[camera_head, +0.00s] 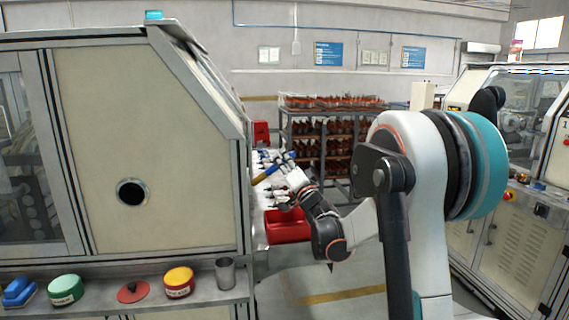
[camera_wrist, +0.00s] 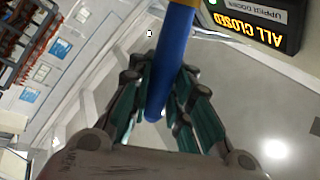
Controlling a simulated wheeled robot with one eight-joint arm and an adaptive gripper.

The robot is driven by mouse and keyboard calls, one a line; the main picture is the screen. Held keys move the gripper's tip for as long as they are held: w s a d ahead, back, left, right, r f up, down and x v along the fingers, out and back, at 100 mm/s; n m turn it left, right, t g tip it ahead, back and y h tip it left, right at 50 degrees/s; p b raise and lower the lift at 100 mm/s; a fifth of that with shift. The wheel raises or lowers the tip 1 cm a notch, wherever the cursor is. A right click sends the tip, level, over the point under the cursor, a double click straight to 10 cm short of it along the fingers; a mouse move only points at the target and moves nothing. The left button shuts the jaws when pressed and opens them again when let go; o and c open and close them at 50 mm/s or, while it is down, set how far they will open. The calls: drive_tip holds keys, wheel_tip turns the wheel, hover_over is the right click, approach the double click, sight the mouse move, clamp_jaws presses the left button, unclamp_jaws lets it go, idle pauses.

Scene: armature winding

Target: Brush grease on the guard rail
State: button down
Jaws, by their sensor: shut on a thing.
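My gripper (camera_head: 283,169) is shut on a brush-like tool (camera_head: 266,174) beside the right side of the large cream machine. The tool has a blue handle and a tan-yellow end that points left and down in the head view. In the wrist view the gripper (camera_wrist: 160,80) has its fingers around the blue handle (camera_wrist: 172,62), and the tan part shows at the top edge. The bristles are not clear. Round tins, green (camera_head: 66,289) and yellow (camera_head: 179,282), stand on the front shelf; I cannot read which holds grease. I cannot make out the guard rail for certain.
The shelf (camera_head: 222,296) also bears a blue item (camera_head: 18,291), a red disc (camera_head: 133,291) and a metal cup (camera_head: 225,272). A red bin (camera_head: 287,226) is below my gripper. A parts rack (camera_head: 330,140) stands behind. A display (camera_wrist: 262,22) reads "ALL CLOSED".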

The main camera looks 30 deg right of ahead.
drive_tip(key=shift+w+d, duration=1.6)
drive_tip(key=shift+w, duration=4.05)
drive_tip(key=s+a, duration=0.3)
drive_tip(key=s, duration=0.8)
drive_tip(key=s+a, duration=0.3)
drive_tip(key=s, duration=0.8)
drive_tip(key=shift+s+a, duration=0.15)
drive_tip(key=shift+a, duration=0.05)
drive_tip(key=shift+d, duration=0.1)
drive_tip(key=shift+s+d, duration=0.25)
drive_tip(key=shift+d, duration=0.7)
drive_tip(key=shift+s+d, duration=0.3)
drive_tip(key=shift+d, duration=0.6)
drive_tip(key=shift+s+d, duration=0.25)
drive_tip(key=shift+d, duration=0.7)
